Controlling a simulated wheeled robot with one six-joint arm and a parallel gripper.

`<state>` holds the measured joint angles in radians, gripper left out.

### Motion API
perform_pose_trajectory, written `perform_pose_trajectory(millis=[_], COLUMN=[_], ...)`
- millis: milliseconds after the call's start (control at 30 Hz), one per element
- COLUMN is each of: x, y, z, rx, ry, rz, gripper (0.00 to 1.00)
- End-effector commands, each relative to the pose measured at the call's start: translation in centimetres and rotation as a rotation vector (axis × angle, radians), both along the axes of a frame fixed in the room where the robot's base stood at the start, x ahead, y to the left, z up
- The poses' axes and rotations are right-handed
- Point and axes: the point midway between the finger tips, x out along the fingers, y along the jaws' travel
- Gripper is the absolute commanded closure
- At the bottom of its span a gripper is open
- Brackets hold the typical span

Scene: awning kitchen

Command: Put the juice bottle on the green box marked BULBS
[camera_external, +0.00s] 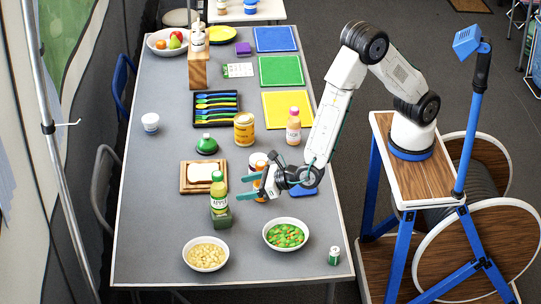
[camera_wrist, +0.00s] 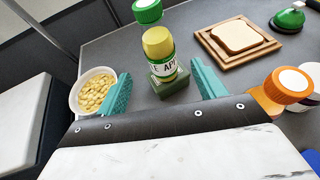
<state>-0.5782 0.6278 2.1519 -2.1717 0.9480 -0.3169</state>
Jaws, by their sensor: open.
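In the wrist view the bottle (camera_wrist: 160,62) also sits on top of the box (camera_wrist: 172,88); no BULBS marking can be read. My gripper (camera_external: 240,187) is open and empty, just right of the bottle, its teal fingers pointing towards it. In the wrist view the bottle shows between the two fingers (camera_wrist: 160,80), with gaps at both sides and the fingertips apparently short of it.
A bowl of pale food (camera_external: 205,254) and a bowl of green vegetables (camera_external: 286,235) stand in front. Bread on a wooden board (camera_external: 183,178) is behind the bottle. An orange-capped container (camera_wrist: 288,85) is close to my gripper. A pink-capped bottle (camera_external: 293,126) stands farther back.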

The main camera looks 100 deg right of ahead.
Motion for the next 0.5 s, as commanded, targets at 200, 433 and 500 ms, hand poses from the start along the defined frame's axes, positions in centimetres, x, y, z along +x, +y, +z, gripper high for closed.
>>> perform_pose_trajectory(millis=[200, 433, 500], x=[0.0, -5.3, -8.3], y=[-4.2, -17.1, -20.5], z=[4.2, 14.3, 16.5], rx=[0.086, 0.386, 0.489], ry=[-0.049, -0.189, -0.228], rz=[-0.167, -0.712, -0.883], gripper=[0.31, 0.31, 0.31])
